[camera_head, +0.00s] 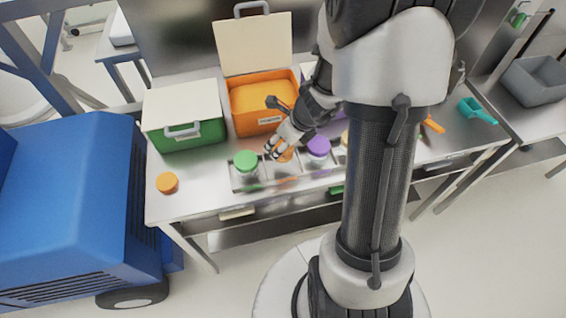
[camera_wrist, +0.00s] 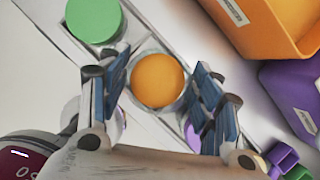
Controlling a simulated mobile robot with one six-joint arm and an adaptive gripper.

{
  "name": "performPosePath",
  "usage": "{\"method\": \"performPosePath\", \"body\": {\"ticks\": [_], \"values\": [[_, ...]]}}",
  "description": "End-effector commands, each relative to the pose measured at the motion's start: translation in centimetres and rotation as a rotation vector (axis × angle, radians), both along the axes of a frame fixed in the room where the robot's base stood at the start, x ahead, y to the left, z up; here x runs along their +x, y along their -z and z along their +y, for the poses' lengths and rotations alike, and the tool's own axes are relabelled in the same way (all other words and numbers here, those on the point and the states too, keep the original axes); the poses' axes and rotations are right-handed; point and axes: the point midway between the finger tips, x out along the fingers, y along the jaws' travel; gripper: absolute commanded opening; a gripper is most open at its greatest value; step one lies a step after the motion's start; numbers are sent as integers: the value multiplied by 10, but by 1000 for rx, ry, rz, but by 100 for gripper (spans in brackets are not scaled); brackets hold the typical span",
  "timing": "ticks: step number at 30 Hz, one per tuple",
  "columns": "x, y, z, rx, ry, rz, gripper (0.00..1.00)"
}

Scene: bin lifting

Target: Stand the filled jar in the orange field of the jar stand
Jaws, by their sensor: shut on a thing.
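A jar with a round orange top (camera_wrist: 157,80) is between the fingers of my gripper (camera_wrist: 160,92) in the wrist view. The gripper is shut on it. In the head view my gripper (camera_head: 276,150) is over the jar stand (camera_head: 268,180), with the orange-topped jar (camera_head: 286,156) between a green-lidded jar (camera_head: 246,160) and a purple-lidded jar (camera_head: 318,147). The green lid (camera_wrist: 93,18) is up and left in the wrist view. The jar's base and the field under it are hidden, so I cannot tell whether it touches the stand.
A separate orange round piece (camera_head: 167,182) is on the table at left. Behind the stand are an open orange bin (camera_head: 252,122) and a green bin (camera_head: 200,138) with a white lid. A purple bin (camera_wrist: 290,90) shows at right. A teal scoop (camera_head: 478,110) lies right.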

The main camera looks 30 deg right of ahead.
Motion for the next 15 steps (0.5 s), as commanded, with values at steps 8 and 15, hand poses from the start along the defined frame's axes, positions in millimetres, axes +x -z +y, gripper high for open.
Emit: {"method": "performPosePath", "body": {"ticks": [8,15], "values": [[1,21,0,0,0,-2,25],[0,55,0,0,1,0,25]]}}
